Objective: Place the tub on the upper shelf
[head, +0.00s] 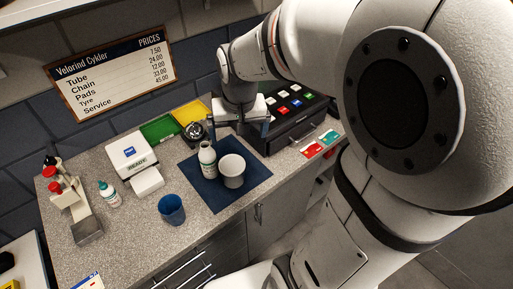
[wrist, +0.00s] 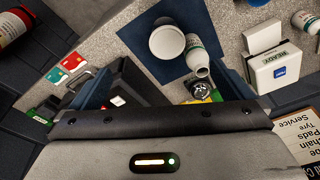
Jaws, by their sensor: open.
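A white tub (head: 232,173) stands upright on the dark blue mat (head: 255,181) on the counter. It also shows in the wrist view (wrist: 167,42), seen from above, beyond my fingertips. My gripper (head: 243,127) is open and empty, above the back of the mat and behind the tub, apart from it. In the wrist view my gripper's fingers (wrist: 164,78) are spread wide with nothing between them. A pale ledge (head: 45,9) crosses the top left of the head view; I cannot tell whether it is the upper shelf.
A white bottle (head: 207,161) stands close beside the tub. A blue cup (head: 172,210), a white card terminal (head: 131,155), green and yellow trays (head: 161,129) and a black cash box (head: 290,130) surround the mat. A price board (head: 115,75) hangs behind. The counter's front has free room.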

